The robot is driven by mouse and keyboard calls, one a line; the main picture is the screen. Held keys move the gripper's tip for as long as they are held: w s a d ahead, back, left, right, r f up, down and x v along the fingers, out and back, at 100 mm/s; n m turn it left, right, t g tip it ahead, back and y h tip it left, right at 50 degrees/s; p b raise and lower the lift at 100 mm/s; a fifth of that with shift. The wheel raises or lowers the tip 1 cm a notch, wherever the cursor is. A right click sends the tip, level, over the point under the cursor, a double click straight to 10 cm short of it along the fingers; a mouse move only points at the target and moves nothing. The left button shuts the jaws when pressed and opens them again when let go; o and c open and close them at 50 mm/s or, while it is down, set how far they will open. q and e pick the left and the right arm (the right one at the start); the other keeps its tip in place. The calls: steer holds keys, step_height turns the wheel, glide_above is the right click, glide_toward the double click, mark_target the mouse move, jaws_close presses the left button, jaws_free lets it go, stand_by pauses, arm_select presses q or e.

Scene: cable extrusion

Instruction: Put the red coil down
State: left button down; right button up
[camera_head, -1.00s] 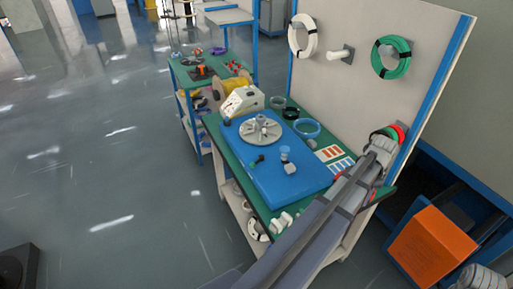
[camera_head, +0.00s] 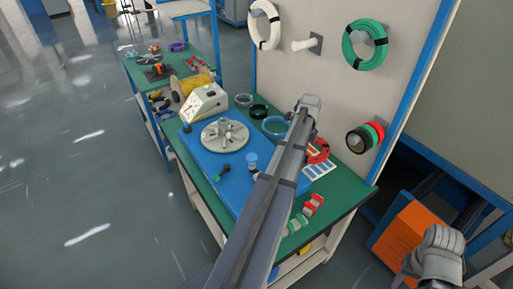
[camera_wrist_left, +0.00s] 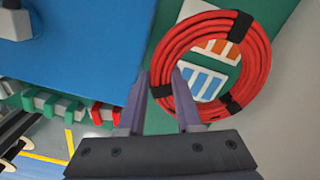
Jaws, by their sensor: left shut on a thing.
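The red coil (camera_wrist_left: 262,70), bound with black bands, lies across the right half of the left wrist view. My left gripper (camera_wrist_left: 160,75) is shut on the coil's near-left side, with its rim between the fingers. In the head view the red coil (camera_head: 319,151) shows beside my left wrist, above the right end of the green bench top (camera_head: 338,202). Cards with orange and blue stripes (camera_wrist_left: 207,84) show through the coil. I cannot tell whether the coil touches the bench. Part of my right arm shows at the lower right, but its gripper cannot be made out.
A blue board (camera_head: 207,168) with a round grey fixture (camera_head: 225,136) fills the bench middle. A blue coil (camera_head: 274,127) lies behind it. White (camera_head: 264,25) and green (camera_head: 365,45) coils hang on the panel. Red and green clips (camera_head: 312,204) stand along the front edge.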

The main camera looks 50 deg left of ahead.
arm_select(q)
steer(key=shift+w+a, duration=0.1)
steer(key=shift+a, duration=0.15)
steer(key=shift+d, duration=0.1)
glide_above(329, 200)
steer(key=shift+d+f+b, duration=0.15)
steer(key=shift+f+b, duration=0.6)
steer(key=shift+b, duration=0.1)
steer(key=shift+f+b, duration=0.35)
steer(key=shift+f, duration=0.05)
steer(key=shift+f, duration=0.1)
step_height(329, 200, down, 4)
steer(key=b, duration=0.4)
steer(key=shift+f+b, duration=0.2)
steer(key=shift+b, duration=0.1)
